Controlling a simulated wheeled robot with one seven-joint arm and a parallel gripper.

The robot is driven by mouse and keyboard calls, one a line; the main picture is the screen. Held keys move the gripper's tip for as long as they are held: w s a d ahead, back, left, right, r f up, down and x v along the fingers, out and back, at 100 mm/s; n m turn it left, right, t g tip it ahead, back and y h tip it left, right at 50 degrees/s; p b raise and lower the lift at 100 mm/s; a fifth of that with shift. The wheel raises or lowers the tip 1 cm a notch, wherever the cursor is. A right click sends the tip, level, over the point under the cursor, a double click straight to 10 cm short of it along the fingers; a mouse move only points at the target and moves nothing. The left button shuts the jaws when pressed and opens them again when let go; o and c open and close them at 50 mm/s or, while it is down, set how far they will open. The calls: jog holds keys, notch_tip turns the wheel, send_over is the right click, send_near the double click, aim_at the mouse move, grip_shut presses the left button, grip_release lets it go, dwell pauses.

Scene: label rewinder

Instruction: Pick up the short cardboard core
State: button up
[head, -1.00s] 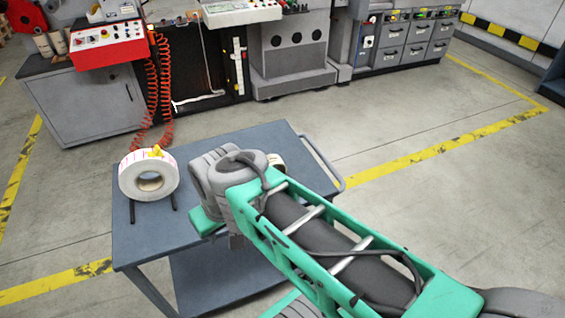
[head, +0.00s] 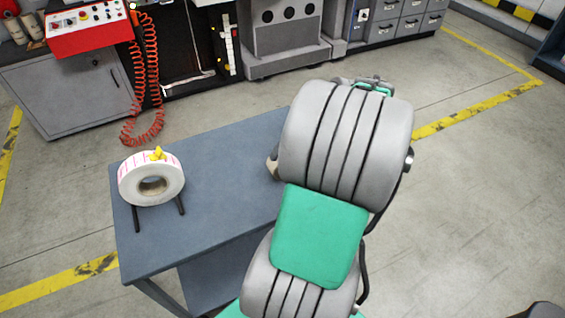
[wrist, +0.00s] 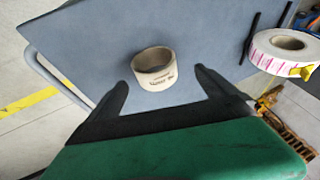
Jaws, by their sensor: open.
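The short cardboard core (wrist: 155,70) is a beige ring with dark print on its side. It stands on the blue-grey table top (wrist: 95,50) in the wrist view, just beyond and between my fingertips. My gripper (wrist: 160,78) is open, its two dark fingers spread to either side of the core, with nothing held. In the head view my arm hides most of the core; only a small beige edge (head: 273,163) shows beside the arm. The fingers are hidden there.
A white label roll (head: 151,180) with pink marks and a yellow piece rests on dark bars at the table's left side; it also shows in the wrist view (wrist: 285,52). A grey machine cabinet (head: 65,95) with red coiled cables (head: 147,80) stands behind the table.

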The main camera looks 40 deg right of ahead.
jog(key=shift+s+d+f, duration=0.35)
jog(key=shift+d+f, duration=0.3)
jog(key=shift+d, duration=0.15)
jog(key=x, duration=0.4)
jog(key=a+x, duration=0.1)
jog(key=x, duration=0.1)
jog(key=shift+w+f+p, duration=0.2)
jog(key=shift+w+p, duration=0.1)
jog(key=shift+w, duration=0.05)
jog(key=c, duration=1.4)
